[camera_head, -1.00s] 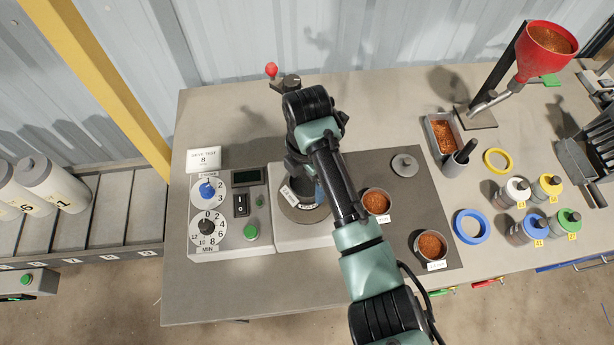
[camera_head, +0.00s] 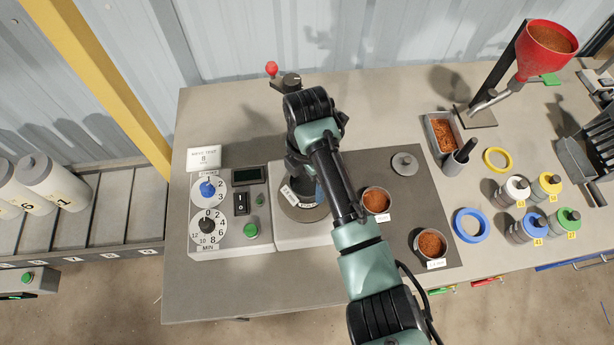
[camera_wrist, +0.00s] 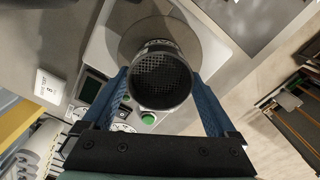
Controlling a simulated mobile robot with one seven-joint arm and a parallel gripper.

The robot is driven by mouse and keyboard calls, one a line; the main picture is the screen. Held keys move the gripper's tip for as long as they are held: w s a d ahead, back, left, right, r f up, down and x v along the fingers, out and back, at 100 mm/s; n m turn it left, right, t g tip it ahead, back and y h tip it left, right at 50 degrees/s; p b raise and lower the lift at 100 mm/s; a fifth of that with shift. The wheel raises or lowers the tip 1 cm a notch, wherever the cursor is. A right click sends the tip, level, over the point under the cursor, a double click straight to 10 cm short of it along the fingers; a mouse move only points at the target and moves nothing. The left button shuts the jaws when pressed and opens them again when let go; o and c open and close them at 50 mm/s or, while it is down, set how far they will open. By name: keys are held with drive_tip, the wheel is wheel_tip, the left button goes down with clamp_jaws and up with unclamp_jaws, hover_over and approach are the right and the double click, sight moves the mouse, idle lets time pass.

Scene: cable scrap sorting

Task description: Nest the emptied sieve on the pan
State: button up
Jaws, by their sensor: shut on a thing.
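The sieve (camera_wrist: 160,82) is a short dark cylinder with a black mesh floor, and no granules show on the mesh. In the wrist view my gripper (camera_wrist: 161,88) has its two blue fingers on either side of the sieve, shut on it. The sieve is over the round grey plate (camera_wrist: 188,42) of the shaker, which also shows in the head view (camera_head: 304,213). My arm hides most of the sieve in the head view. I cannot make out the pan, or whether anything lies directly under the sieve.
Two cups of orange granules (camera_head: 376,201) (camera_head: 430,244) stand on the dark mat right of my arm, with a grey lid (camera_head: 404,163) behind. The control panel (camera_head: 225,241) is left of the shaker. A red funnel (camera_head: 540,62), tray (camera_head: 431,127) and bottles (camera_head: 526,229) are farther right.

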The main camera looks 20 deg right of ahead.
sight(307, 186)
drive_tip(key=o, duration=1.2)
drive_tip(key=shift+r, duration=0.1)
wheel_tip(307, 186, up, 13)
drive_tip(key=p, duration=0.2)
drive_tip(key=shift+p, duration=0.4)
